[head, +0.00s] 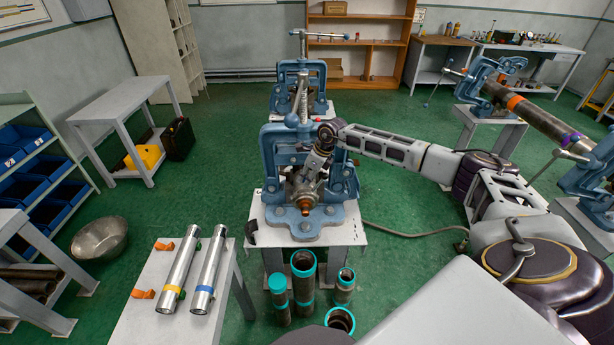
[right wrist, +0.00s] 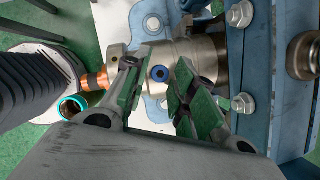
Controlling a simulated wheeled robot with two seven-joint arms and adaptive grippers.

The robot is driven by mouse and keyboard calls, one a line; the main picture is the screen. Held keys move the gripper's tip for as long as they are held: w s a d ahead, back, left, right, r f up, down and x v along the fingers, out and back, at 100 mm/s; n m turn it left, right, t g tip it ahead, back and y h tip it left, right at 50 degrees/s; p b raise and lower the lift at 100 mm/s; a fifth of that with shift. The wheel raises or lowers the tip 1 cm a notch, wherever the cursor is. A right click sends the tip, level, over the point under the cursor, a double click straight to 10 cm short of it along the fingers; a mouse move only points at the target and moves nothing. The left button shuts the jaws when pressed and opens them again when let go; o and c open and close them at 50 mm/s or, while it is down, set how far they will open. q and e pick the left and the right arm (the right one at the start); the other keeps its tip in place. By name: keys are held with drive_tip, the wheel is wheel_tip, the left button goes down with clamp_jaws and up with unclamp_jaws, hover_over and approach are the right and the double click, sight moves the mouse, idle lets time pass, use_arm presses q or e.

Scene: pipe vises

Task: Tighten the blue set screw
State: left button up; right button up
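The blue set screw (right wrist: 160,74) shows in the right wrist view as a small round blue head with a dark socket, set in a grey metal cylinder (right wrist: 200,58) that is held at the vise. My right gripper (right wrist: 163,66) is open. Its two fingers stand either side of the screw in that view, and nothing is between them; whether they touch the metal cannot be told. In the head view my right gripper (head: 315,165) is over the front blue vise (head: 270,170), and the screw is hidden there. My left gripper is not in view.
An orange-tipped rod (head: 305,207) sticks out of the vise front. Several teal-rimmed pipes (head: 303,275) stand on the floor before the vise table (head: 345,232). Two silver tubes (head: 180,268) lie on a stand at left. Another vise (head: 284,90) stands behind.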

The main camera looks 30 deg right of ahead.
clamp_jaws()
